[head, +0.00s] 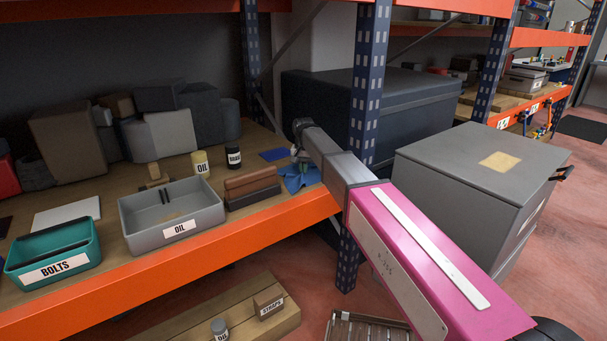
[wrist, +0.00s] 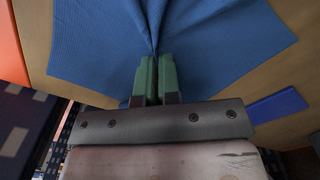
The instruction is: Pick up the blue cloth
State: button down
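The blue cloth (head: 299,180) lies on the wooden shelf board near its right end, beside the blue rack post. In the wrist view the cloth (wrist: 215,45) spreads wide across the top, with creases running in to my fingertips. My gripper (wrist: 156,62) has its two green fingers nearly together, with a fold of cloth pinched between them. In the head view my gripper (head: 297,155) is small and partly hidden by my arm, just above the cloth. The cloth still appears to rest largely on the board.
Brown blocks (head: 251,187) lie just left of the cloth. A flat blue piece (head: 273,155) lies behind it. The rack post (head: 367,85) stands close on the right. A grey OIL bin (head: 172,232) and teal BOLTS bin (head: 53,270) stand left. A large grey box (head: 470,165) stands right.

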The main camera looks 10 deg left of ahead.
notch_tip(320, 180, up, 12)
dwell(0.4)
notch_tip(320, 180, up, 9)
dwell(0.5)
dwell(1.1)
